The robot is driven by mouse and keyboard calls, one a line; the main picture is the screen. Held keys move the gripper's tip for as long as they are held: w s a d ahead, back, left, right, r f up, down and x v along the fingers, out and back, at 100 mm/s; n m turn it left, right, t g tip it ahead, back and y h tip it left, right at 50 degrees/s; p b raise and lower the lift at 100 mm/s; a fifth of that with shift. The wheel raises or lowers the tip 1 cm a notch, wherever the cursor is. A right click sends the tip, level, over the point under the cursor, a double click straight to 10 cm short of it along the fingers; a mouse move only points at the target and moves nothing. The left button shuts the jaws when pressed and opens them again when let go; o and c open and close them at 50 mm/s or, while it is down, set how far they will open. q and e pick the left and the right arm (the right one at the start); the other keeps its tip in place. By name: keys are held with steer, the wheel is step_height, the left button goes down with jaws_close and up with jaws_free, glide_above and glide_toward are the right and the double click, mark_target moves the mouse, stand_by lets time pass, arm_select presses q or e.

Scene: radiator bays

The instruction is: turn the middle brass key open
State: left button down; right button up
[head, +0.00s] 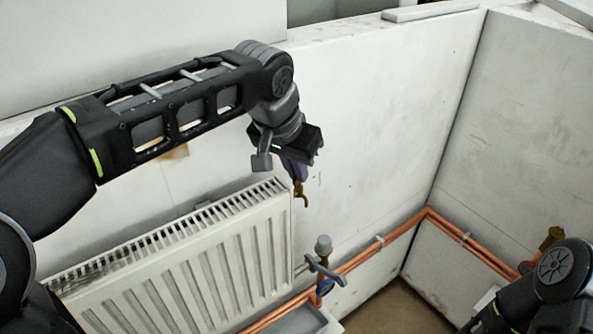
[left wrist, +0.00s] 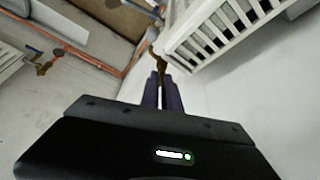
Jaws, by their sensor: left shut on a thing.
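A brass key (head: 300,193) is at the tips of my left gripper's purple fingers, beside the upper right end of the white radiator (head: 250,225). My left gripper (head: 297,172) is shut on it and points down. In the left wrist view the brass key (left wrist: 155,42) runs away from the closed fingertips (left wrist: 162,78), close to the radiator (left wrist: 215,30). I cannot tell whether the key is seated on a fitting. My right arm shows at the lower right, but its gripper is out of sight.
Copper pipes (head: 385,240) run along the wall into the corner. Another brass fitting (head: 551,238) shows above my right arm. Wall between is clear.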

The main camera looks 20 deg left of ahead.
arm_select(q)
steer(key=n, duration=0.2)
steer(key=n+y, duration=0.1)
steer(key=shift+d+f+n+y+b, duration=0.15)
steer(key=shift+n+y+b, duration=0.15)
steer(key=shift+n+b, duration=0.1)
steer(key=shift+n+y, duration=0.6)
steer(key=shift+n, duration=1.1)
steer(key=c, duration=1.6)
jaws_free()
steer(key=shift+r, duration=0.2)
